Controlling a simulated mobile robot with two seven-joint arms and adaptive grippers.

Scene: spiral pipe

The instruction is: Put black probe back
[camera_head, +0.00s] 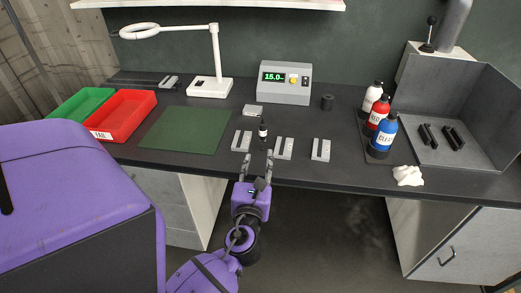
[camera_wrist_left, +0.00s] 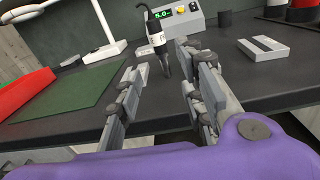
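The black probe (camera_head: 263,131), with a white label band, is upright and tip down above the front of the dark table. It also shows in the left wrist view (camera_wrist_left: 157,38), beyond and between the fingertips, its tip near the right finger. I cannot tell whether it touches the table. My left gripper (camera_head: 257,157) is open at the table's front edge, pointing toward the probe; its spread fingers also show in the left wrist view (camera_wrist_left: 158,65). A small black cylinder (camera_head: 327,102), perhaps a holder, stands right of the display box. My right gripper is out of view.
Grey slotted blocks (camera_head: 283,148) lie near the front edge on both sides of the probe. A display box (camera_head: 285,83) stands behind. A green mat (camera_head: 185,130), red tray (camera_head: 122,116) and lamp (camera_head: 209,87) are left. Bottles (camera_head: 383,138) and a grey bin (camera_head: 480,155) are right.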

